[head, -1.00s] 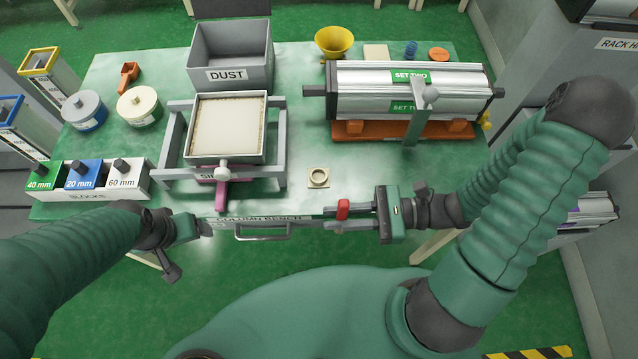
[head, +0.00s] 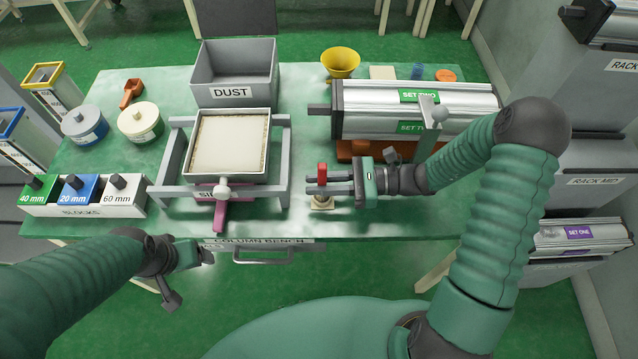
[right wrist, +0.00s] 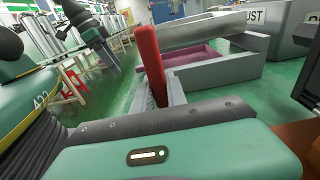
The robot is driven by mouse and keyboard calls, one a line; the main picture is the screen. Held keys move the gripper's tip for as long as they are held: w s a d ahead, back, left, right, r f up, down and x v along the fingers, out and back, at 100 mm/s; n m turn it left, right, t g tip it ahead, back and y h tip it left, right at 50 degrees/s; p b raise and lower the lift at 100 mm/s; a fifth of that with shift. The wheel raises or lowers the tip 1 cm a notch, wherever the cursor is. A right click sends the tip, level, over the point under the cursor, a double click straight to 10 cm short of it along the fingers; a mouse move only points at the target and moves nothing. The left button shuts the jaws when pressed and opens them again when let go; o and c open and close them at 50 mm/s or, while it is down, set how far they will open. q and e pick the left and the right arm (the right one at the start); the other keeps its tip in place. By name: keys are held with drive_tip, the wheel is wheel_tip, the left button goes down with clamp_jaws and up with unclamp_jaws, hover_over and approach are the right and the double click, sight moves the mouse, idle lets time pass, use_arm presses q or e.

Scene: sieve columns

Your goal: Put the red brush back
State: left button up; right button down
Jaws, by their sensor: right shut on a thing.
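The red brush (head: 322,172) stands upright, shut between the fingers of my right gripper (head: 325,184). Its red handle (right wrist: 150,62) also rises between the fingers in the right wrist view. The small beige ring-shaped holder (head: 321,204) is on the bench directly below the brush in the head view. The gripper and brush cover part of it, and I cannot tell whether the brush's lower end is inside the ring or above it. My left gripper (head: 206,256) hangs in front of the bench's front edge, away from the brush; its fingers are too small to read.
The sieve frame (head: 283,165) stands left of the brush, with its pink tray (head: 220,215) projecting forward. The silver column marked SET TWO (head: 370,105) lies behind my right gripper. The blocks tray (head: 85,210) is at the far left. Bare bench lies right of the holder.

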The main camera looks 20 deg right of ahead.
drive_tip(key=shift+d, duration=0.15)
drive_tip(key=c, duration=1.3)
unclamp_jaws()
drive_tip(key=shift+c, duration=0.2)
drive_tip(key=p+v, duration=0.1)
drive_tip(key=v, duration=1.1)
drive_tip(key=shift+s, duration=0.1)
drive_tip(key=shift+r, duration=0.1)
